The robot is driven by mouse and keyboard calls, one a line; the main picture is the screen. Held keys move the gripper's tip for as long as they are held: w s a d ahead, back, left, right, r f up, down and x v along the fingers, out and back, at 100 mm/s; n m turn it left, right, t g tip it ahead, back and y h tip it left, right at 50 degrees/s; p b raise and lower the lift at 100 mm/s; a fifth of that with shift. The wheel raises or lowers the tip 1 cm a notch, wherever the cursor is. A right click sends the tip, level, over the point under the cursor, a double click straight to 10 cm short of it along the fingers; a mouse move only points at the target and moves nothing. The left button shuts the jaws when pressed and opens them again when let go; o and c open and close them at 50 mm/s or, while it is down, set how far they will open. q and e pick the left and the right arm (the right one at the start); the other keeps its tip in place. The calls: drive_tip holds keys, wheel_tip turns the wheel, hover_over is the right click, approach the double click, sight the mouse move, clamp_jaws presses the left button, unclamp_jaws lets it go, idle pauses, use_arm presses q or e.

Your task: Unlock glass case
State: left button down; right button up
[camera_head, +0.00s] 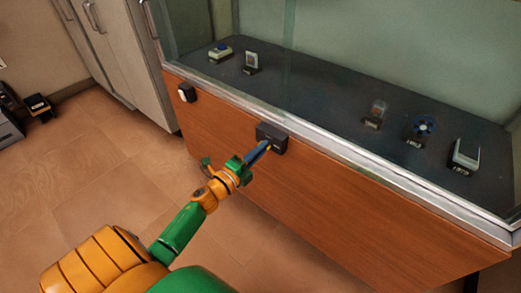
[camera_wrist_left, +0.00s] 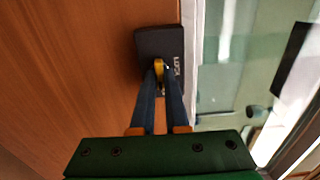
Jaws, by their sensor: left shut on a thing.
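The glass case (camera_head: 330,135) has a wooden front panel, a metal rim and a dark display floor. A black lock box (camera_head: 276,133) sits on the panel just below the rim; it also shows in the left wrist view (camera_wrist_left: 155,42) with lettering on its face. My left gripper (camera_head: 262,150) reaches it from the front. Its blue fingers are shut on a small yellow key (camera_wrist_left: 159,69), whose far end meets the lock's face. I cannot tell how deep the key sits. My right gripper is not in view.
Several small exhibits, such as a blue round one (camera_head: 423,127), stand inside behind the glass. Grey cabinets (camera_head: 118,50) stand at upper left.

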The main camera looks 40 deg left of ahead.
use_arm(q)
drive_tip(key=c, duration=0.9)
unclamp_jaws()
drive_tip(key=s, duration=0.4)
drive_tip(key=s+p, duration=0.1)
drive_tip(key=s, duration=0.2)
drive_tip(key=shift+a, duration=0.25)
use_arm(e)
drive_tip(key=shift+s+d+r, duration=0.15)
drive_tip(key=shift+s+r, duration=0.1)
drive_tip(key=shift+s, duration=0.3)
